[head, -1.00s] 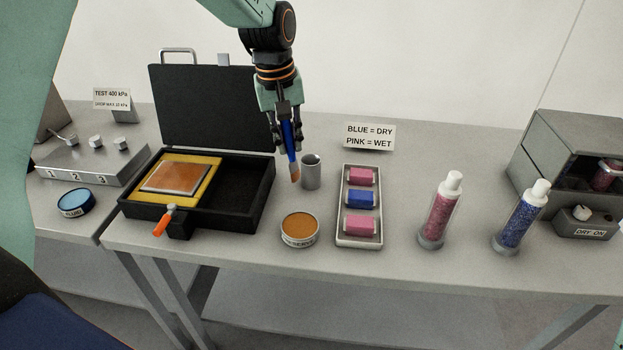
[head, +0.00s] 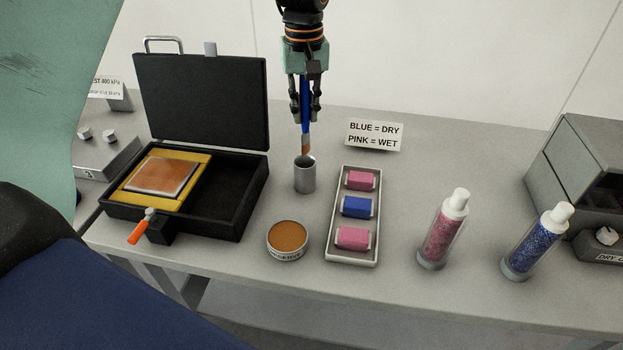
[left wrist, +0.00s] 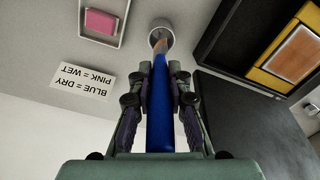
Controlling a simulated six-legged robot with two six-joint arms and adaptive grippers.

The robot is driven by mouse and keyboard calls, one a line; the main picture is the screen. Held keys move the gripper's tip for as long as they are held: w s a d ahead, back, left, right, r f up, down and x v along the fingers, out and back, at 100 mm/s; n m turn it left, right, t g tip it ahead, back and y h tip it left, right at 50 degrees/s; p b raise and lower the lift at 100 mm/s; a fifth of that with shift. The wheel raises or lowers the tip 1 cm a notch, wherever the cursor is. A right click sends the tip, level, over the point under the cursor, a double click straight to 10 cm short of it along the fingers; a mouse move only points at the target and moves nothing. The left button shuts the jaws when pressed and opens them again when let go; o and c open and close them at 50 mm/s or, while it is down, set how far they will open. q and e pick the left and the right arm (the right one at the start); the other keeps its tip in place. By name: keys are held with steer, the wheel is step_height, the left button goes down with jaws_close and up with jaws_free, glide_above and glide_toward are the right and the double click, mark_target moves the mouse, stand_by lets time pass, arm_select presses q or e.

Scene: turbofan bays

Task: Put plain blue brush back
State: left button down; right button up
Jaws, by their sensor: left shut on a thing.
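The plain blue brush (head: 305,120) hangs upright, bristles down, in my left gripper (head: 305,112), which is shut on its handle. Its brown bristle tip is just above the mouth of a small grey metal cup (head: 305,176), roughly in line with it. In the left wrist view the blue brush (left wrist: 160,110) runs between the fingers (left wrist: 160,95) towards the cup (left wrist: 160,32). From these views I cannot tell whether the tip is inside the rim. My right gripper is not in view.
An open black case (head: 245,205) with a framed panel stands left. A round tin (head: 288,240) is in front of the cup.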

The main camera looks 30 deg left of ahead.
mark_target(305, 135)
arm_select(q)
steer(key=shift+w+a+f, duration=0.1)
steer(key=shift+w, duration=0.2)
steer(key=f, duration=0.5)
steer(key=shift+s+a+f, duration=0.1)
steer(key=shift+s+f, duration=0.1)
steer(key=shift+s, duration=0.2)
steer(key=shift+w+f, duration=0.2)
steer(key=shift+f, duration=0.4)
steer(key=f, duration=0.3)
steer(key=shift+a+f, duration=0.15)
steer(key=shift+a, duration=0.05)
steer(key=shift+d, duration=0.2)
steer(key=c, duration=1.4)
jaws_free()
steer(key=shift+w+a+f, duration=0.1)
steer(key=shift+a+f, duration=0.05)
steer(key=shift+f, duration=0.1)
steer(key=shift+o, duration=0.6)
steer(key=shift+r, duration=0.15)
